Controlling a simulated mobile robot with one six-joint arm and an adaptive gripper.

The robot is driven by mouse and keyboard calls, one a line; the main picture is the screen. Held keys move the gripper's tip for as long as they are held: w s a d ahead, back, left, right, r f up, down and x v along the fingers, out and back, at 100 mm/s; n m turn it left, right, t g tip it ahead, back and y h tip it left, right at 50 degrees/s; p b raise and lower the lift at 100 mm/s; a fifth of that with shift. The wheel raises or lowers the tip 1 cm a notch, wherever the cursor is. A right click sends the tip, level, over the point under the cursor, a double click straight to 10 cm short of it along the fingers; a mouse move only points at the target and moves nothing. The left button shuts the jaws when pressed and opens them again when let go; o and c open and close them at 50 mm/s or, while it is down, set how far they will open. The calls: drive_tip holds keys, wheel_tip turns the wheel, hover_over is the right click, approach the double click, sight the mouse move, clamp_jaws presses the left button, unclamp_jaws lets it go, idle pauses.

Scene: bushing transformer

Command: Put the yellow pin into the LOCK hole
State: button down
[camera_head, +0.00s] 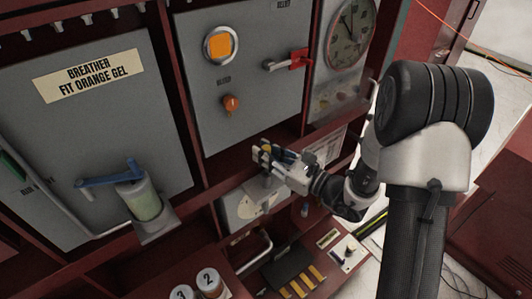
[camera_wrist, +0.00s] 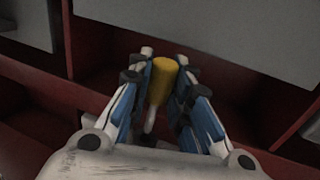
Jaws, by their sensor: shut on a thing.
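My gripper (camera_head: 262,154) is shut on the yellow pin (camera_wrist: 162,82), whose thick yellow head shows between the blue and white fingers in the wrist view. A thin pale shaft shows below the head. In the head view only a small yellow spot of the pin (camera_head: 267,148) shows between the fingers. The gripper is in front of the dark red frame, below the grey panel (camera_head: 255,75) with the red-tipped handle (camera_head: 297,59). I cannot make out a LOCK label or its hole in either view.
The left grey door (camera_head: 120,110) carries a blue lever (camera_head: 110,174) above a green-filled glass cup (camera_head: 140,202). An orange knob (camera_head: 231,103) sticks out of the middle panel. A round dial (camera_head: 351,33) is at upper right. Numbered cans (camera_head: 209,282) stand below on the shelf.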

sight(266, 170)
drive_tip(key=shift+f+b, duration=2.3)
drive_tip(key=shift+f, duration=0.5)
drive_tip(key=c, duration=1.4)
unclamp_jaws()
drive_tip(key=v, duration=1.2)
